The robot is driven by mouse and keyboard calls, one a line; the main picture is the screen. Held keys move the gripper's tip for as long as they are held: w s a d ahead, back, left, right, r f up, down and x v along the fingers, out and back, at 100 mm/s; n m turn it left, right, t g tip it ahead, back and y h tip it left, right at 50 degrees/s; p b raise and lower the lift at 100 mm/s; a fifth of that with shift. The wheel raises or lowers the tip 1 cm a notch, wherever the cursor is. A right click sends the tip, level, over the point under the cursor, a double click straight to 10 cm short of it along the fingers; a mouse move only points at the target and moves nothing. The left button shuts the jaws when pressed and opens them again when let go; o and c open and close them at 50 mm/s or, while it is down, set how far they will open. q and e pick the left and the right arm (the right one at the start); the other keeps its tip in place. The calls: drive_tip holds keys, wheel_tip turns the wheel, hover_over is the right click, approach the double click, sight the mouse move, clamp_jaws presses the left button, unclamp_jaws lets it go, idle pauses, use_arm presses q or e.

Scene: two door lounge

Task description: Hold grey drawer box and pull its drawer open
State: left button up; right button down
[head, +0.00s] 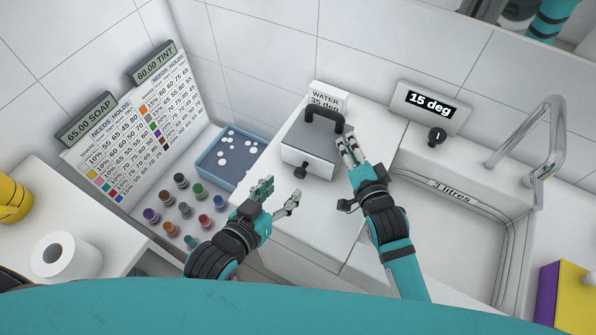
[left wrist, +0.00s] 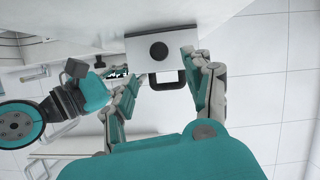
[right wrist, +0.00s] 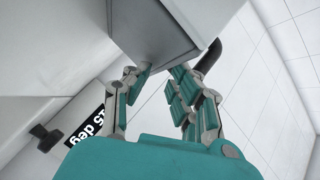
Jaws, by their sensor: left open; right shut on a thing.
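The grey drawer box (head: 312,143) stands on the white counter, with a grey top, a black carry handle (head: 324,118) and a pale front. A dark round knob (head: 300,171) sticks out from its front. The drawer looks shut. My right gripper (head: 348,151) is shut on the box at its right side; the right wrist view shows its fingers at the box's corner (right wrist: 152,32). My left gripper (head: 281,190) is open and empty, in front of the box and apart from the knob. In the left wrist view, the knob (left wrist: 159,51) lies between its spread fingers.
A sink (head: 450,225) with a tap (head: 540,140) is at the right. A water sign (head: 326,97) stands behind the box, and a 15 deg sign (head: 430,106) to its right. A blue tray (head: 232,153) and several small jars lie left.

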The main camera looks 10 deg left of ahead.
sight(298, 175)
use_arm(q)
drive_tip(key=x, duration=0.8)
drive_tip(key=shift+w+f, duration=0.15)
drive_tip(key=shift+w, duration=0.05)
clamp_jaws()
